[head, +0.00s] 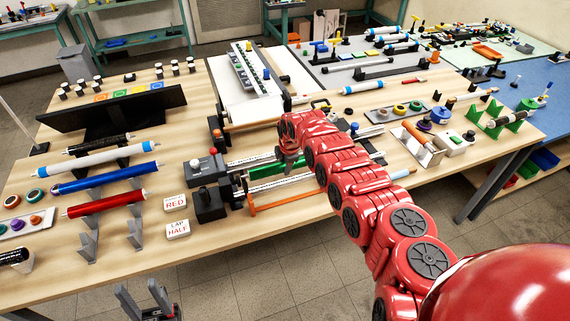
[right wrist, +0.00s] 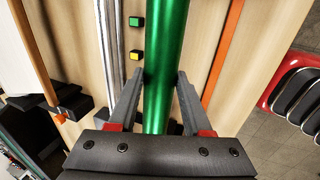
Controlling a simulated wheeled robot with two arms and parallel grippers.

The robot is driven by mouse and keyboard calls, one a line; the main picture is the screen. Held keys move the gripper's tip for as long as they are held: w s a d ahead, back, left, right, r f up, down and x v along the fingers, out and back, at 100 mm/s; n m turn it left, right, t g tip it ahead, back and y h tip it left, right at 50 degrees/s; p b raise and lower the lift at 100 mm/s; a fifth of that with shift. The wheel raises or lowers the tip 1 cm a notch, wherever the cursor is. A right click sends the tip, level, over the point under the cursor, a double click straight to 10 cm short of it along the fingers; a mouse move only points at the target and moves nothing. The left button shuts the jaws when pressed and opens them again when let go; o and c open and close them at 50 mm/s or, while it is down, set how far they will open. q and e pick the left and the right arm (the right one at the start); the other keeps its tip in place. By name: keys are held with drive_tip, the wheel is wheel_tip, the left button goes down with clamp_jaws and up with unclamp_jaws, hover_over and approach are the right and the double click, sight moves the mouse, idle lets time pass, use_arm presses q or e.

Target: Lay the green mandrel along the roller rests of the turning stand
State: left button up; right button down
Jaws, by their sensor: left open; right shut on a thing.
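The green mandrel (head: 262,187) lies lengthwise over the turning stand (head: 210,203) in the middle of the table, in the head view. My right gripper (head: 290,162) is shut on it from above. In the right wrist view the green mandrel (right wrist: 165,45) runs between the two fingers of my right gripper (right wrist: 158,85). My right arm hides the mandrel's right part and much of the stand. I cannot tell whether the mandrel touches the roller rests. My left gripper (head: 140,292) is open and empty, low in front of the table edge.
An orange rod (head: 285,202) runs along the stand's front side. Green and yellow buttons (right wrist: 135,38) show beside the mandrel. A blue tube (head: 105,177) and a red tube (head: 105,204) lie on a rack at left. Two labelled blocks (head: 176,216) sit near the front edge.

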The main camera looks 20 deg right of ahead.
drive_tip(key=shift+f+b, duration=0.55)
drive_tip(key=shift+f, duration=0.05)
drive_tip(key=shift+c, duration=1.3)
unclamp_jaws()
drive_tip(key=shift+v, duration=0.85)
drive_tip(key=b+v, duration=0.4)
drive_tip(key=v, duration=1.1)
drive_tip(key=shift+s+r, duration=0.15)
drive_tip(key=shift+r, duration=0.15)
drive_tip(key=shift+a, duration=0.1)
